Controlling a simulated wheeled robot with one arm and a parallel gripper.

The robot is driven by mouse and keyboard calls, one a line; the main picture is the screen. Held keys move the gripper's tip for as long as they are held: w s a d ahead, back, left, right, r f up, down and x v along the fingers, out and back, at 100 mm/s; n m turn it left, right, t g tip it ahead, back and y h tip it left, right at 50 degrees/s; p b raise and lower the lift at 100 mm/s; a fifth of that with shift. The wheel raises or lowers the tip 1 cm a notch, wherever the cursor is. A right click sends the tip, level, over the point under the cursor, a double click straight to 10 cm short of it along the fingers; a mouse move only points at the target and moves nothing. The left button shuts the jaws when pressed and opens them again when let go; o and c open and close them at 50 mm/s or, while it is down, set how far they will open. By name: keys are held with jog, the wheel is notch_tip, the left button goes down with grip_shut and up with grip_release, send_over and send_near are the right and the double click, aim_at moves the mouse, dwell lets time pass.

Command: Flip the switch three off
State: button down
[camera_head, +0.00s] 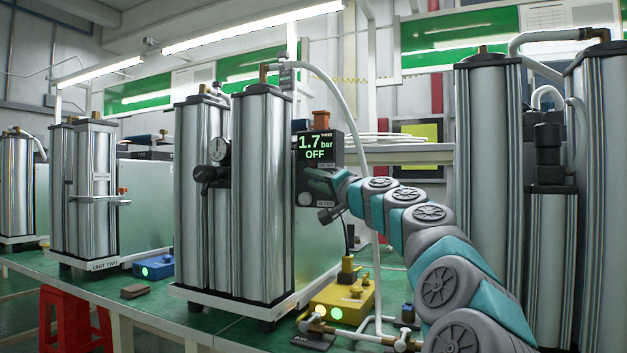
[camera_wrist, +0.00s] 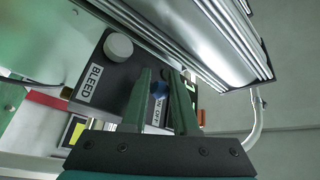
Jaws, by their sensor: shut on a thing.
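The control box (camera_head: 332,182) marked THREE is on the right side of the middle column pair. Its display (camera_head: 316,146) reads 1.7 bar and OFF. My gripper (camera_head: 320,182) is at the face of the box, below the display, and hides the switch in the head view. The fingers are closed on this knob.
A white round BLEED knob (camera_wrist: 118,46) is close to the fingers on the same box. Metal columns (camera_head: 262,190) stand just left of it. A yellow unit (camera_head: 343,300) sits on the green bench below. Tall columns (camera_head: 489,150) stand to the right behind my arm.

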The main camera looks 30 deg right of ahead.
jog(key=c, duration=0.9)
grip_release()
jog(key=shift+s+d+r+h, duration=0.1)
jog(key=shift+d+h, duration=0.05)
jog(key=shift+d, duration=0.25)
jog(key=shift+s+d+r+h, duration=0.1)
jog(key=shift+d+h, duration=0.05)
jog(key=shift+d, duration=0.25)
jog(key=o, duration=0.3)
jog(key=shift+a+f, duration=0.1)
jog(key=shift+a, duration=0.05)
jog(key=shift+a+f, duration=0.1)
jog(key=shift+a, duration=0.05)
jog(key=shift+w+a, duration=0.15)
jog(key=shift+a, duration=0.1)
jog(key=b+v, duration=0.1)
jog(key=v, duration=0.7)
jog(key=shift+w+d, duration=0.1)
jog(key=shift+w, duration=0.05)
